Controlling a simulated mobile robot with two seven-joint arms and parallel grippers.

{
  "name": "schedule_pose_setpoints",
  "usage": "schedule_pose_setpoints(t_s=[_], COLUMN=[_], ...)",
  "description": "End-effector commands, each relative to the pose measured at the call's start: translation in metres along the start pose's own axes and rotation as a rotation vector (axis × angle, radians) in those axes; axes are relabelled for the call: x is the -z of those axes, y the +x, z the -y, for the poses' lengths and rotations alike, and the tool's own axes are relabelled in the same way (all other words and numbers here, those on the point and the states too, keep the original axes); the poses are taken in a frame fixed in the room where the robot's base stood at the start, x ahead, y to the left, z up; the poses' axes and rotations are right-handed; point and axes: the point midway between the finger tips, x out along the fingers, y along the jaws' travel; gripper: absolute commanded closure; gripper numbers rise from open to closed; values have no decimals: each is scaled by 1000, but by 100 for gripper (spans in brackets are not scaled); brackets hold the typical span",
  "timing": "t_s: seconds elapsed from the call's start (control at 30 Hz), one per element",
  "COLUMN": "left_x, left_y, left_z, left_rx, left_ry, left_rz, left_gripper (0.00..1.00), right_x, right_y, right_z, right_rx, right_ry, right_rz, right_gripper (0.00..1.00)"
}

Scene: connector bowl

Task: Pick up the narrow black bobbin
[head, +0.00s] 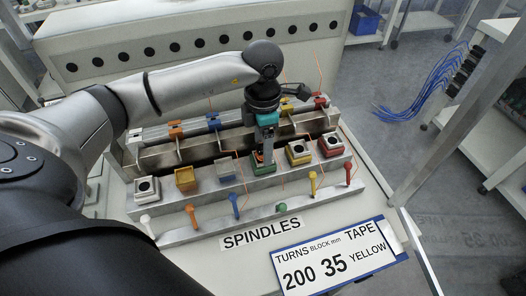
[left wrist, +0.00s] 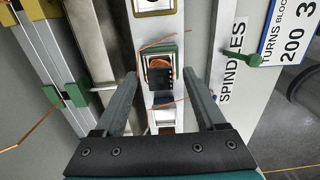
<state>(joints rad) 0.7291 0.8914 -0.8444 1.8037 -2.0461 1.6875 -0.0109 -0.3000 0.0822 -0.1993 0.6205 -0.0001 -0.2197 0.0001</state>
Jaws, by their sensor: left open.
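My left gripper (head: 264,150) reaches down over the green block (head: 264,168) in the front row of the spindle fixture. In the left wrist view its open fingers (left wrist: 159,80) stand on either side of a small dark piece (left wrist: 160,97) with small light dots, which looks like the black bobbin. Copper-coloured wire shows beside it. The piece sits at the green-edged block (left wrist: 164,54), with a gap to each finger. Whether it is the narrow one I cannot tell. In the head view the gripper hides most of it. My right gripper is not in view.
Other colour-edged blocks stand along the row, including a yellow one (head: 298,152) and a red one (head: 331,145). Coloured pegs, such as a blue one (head: 234,205), stand in front. A sign (head: 335,262) reads 200, 35, yellow. Thin orange wires stick up around the fixture.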

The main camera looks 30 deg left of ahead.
Motion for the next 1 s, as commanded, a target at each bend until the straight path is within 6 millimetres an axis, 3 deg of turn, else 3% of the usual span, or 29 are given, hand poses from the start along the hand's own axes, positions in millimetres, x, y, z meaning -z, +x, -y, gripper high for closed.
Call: schedule_pose_setpoints(t_s=[0.07, 0.7, 1.0], left_x=[0, 0, 0], left_y=[0, -1, -1], left_z=[0, 0, 0], left_rx=[0, 0, 0], left_ry=[0, 0, 0], left_rz=[0, 0, 0], left_gripper=[28, 100, 100], right_x=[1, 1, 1], right_y=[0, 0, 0], right_z=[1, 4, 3], right_rx=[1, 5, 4], right_ry=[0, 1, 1], right_rz=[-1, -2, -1], right_gripper=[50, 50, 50])
